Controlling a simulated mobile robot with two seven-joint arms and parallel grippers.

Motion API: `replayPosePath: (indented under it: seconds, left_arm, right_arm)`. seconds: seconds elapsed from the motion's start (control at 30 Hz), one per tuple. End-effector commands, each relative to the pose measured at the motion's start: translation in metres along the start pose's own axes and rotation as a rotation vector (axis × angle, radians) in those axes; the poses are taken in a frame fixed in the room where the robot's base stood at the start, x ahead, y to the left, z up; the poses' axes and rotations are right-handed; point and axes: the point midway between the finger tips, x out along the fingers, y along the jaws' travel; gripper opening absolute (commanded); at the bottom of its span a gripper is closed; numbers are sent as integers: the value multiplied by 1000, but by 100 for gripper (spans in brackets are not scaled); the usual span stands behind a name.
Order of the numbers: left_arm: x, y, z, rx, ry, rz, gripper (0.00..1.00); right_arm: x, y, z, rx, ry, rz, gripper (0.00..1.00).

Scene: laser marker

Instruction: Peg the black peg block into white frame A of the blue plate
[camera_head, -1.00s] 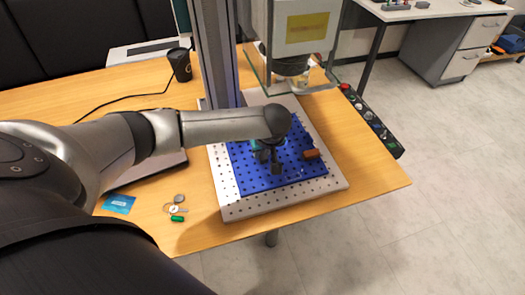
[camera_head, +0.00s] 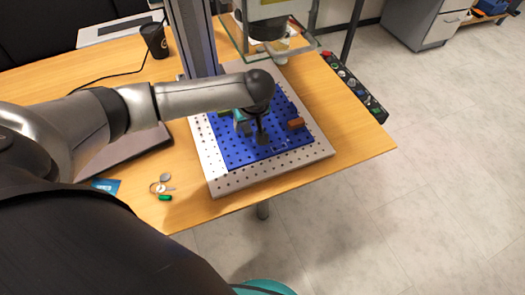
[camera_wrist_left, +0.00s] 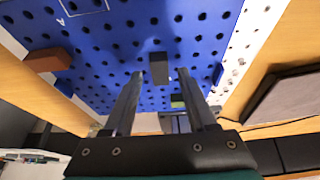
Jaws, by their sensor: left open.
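The blue plate (camera_head: 225,148) with rows of holes lies on a grey perforated base. My left gripper (camera_head: 256,131) is over the plate, pointing down, its jaws open. The black peg block (camera_wrist_left: 160,68) shows between the spread fingertips (camera_wrist_left: 160,78) in the left wrist view, with gaps on both sides. It also shows as a dark block below the gripper in the head view (camera_head: 262,139). White frame A (camera_wrist_left: 84,8) is a thin outline with a letter A, cut off at the top left of the wrist view. My right gripper is not in view.
A brown block (camera_head: 296,123) lies on the plate's right side, and it shows at left in the wrist view (camera_wrist_left: 46,60). A grey column (camera_head: 192,40) and a machine head with a clear guard (camera_head: 255,42) stand behind. Keys (camera_head: 160,188) lie left; a button box (camera_head: 355,88) right.

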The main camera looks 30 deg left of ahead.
Motion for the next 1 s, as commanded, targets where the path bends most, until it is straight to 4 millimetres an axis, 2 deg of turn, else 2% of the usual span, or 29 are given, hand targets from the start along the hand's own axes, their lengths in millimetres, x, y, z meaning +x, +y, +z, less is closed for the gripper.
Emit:
replayPosePath:
  seconds: [0.03,0.1,0.3,0.5,0.7,1.0]
  left_arm:
    - [-20,1,-4,-1,2,7,57]
    - [-24,1,17,5,-4,3,57]
    - [-42,1,62,2,-4,4,57]
    - [-55,1,95,1,-2,3,57]
    - [-60,1,108,-2,1,2,57]
    - [-60,0,109,-2,2,1,57]
  right_arm:
    - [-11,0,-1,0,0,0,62]
    - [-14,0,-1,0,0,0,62]
    - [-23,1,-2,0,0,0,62]
    - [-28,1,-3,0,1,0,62]
    - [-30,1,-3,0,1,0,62]
    - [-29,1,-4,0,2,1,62]
